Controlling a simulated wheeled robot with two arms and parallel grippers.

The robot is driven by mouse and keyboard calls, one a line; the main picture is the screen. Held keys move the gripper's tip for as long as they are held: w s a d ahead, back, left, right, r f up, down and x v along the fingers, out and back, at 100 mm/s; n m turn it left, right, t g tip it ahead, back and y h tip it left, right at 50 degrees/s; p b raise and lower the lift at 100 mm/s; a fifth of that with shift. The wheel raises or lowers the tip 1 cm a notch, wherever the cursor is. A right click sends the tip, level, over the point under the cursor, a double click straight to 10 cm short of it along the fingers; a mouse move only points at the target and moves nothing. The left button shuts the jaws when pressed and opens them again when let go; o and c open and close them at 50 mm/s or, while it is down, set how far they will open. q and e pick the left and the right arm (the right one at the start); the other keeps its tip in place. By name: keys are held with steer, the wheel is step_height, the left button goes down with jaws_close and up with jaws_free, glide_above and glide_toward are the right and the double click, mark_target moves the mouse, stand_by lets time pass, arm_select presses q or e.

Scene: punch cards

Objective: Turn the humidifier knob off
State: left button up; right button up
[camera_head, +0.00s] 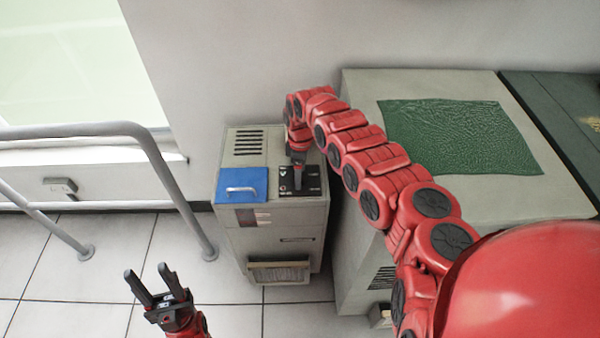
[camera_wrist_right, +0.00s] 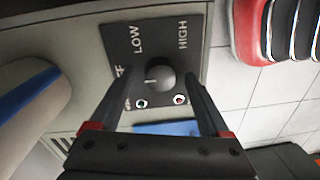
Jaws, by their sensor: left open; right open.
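The humidifier (camera_head: 248,222) is a grey-beige box cabinet on the floor by the wall. Its black control panel (camera_head: 315,184) is on the top, partly covered by my right gripper (camera_head: 297,178). In the right wrist view the round black knob (camera_wrist_right: 153,80) shows on the panel with a light pointer line and the labels LOW, HIGH and a partly hidden one ending in F. My right gripper (camera_wrist_right: 160,112) is open, with its fingers on either side of the knob; I cannot tell if they touch it. My left gripper (camera_head: 142,284) is open and empty above the floor, left of the humidifier.
A blue lid with a handle (camera_head: 241,186) lies beside the panel on the humidifier's top. A larger beige cabinet with a green sheet (camera_head: 455,130) stands to the right, under my right arm. A grey railing (camera_head: 170,180) runs on the left. Tiled floor is clear in front.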

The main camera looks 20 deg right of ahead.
step_height(320, 180, up, 17)
steer(key=w, duration=0.1)
steer(key=shift+d+r+b, duration=0.15)
steer(key=shift+d+b, duration=0.1)
steer(key=shift+b, duration=0.1)
